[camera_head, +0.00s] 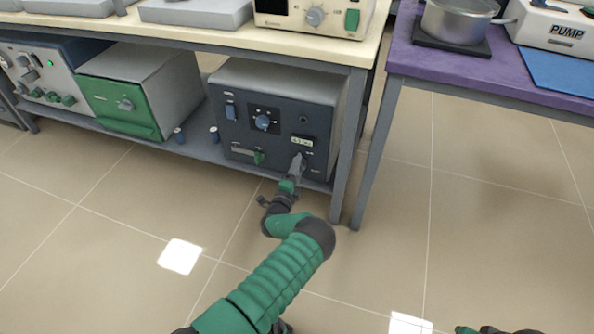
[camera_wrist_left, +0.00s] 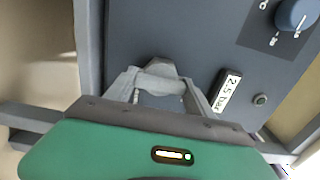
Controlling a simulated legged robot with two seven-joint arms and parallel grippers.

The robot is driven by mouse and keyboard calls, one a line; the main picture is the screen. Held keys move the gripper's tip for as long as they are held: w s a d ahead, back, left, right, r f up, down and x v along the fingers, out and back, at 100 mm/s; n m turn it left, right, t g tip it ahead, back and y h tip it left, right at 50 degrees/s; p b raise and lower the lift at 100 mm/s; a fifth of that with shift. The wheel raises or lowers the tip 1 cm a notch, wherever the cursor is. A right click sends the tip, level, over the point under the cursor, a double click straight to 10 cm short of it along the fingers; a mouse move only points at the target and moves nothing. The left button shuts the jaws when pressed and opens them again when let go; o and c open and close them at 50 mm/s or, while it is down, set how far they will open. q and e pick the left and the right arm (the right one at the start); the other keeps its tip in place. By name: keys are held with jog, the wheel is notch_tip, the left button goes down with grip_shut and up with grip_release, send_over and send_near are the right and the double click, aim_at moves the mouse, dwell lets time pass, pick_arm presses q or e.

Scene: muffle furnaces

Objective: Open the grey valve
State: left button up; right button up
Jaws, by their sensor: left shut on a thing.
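The grey valve (camera_wrist_left: 160,68) is on the dark front panel of the box-shaped furnace (camera_head: 232,135) on the lower shelf. My left gripper (camera_head: 297,164) reaches to the lower right of that panel. In the left wrist view its two grey fingers (camera_wrist_left: 155,82) are shut on the valve, one on each side. In the head view the gripper mostly hides the valve.
A green-fronted furnace (camera_head: 120,107) stands left on the same shelf. A table leg (camera_head: 348,150) rises just right of the dark furnace. A purple table (camera_head: 485,75) holds a pot (camera_head: 458,20) and a pump (camera_head: 560,28). The tiled floor in front is clear.

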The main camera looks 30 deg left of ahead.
pick_arm(q)
jog(key=shift+d+f, duration=0.25)
jog(key=shift+f, duration=0.05)
jog(key=o, duration=1.3)
jog(key=shift+c, duration=0.2)
jog(key=shift+o, duration=0.6)
jog(key=shift+a+r, duration=0.1)
jog(key=shift+r, duration=0.05)
jog(key=shift+s+r+p, duration=0.1)
jog(key=shift+s+p, duration=0.2)
jog(key=p+v, duration=0.7)
jog(key=v, duration=0.9)
jog(key=shift+s+f+p, duration=0.2)
jog(key=shift+f+p, duration=0.05)
jog(key=shift+p, duration=0.1)
jog(key=shift+w+r, duration=0.1)
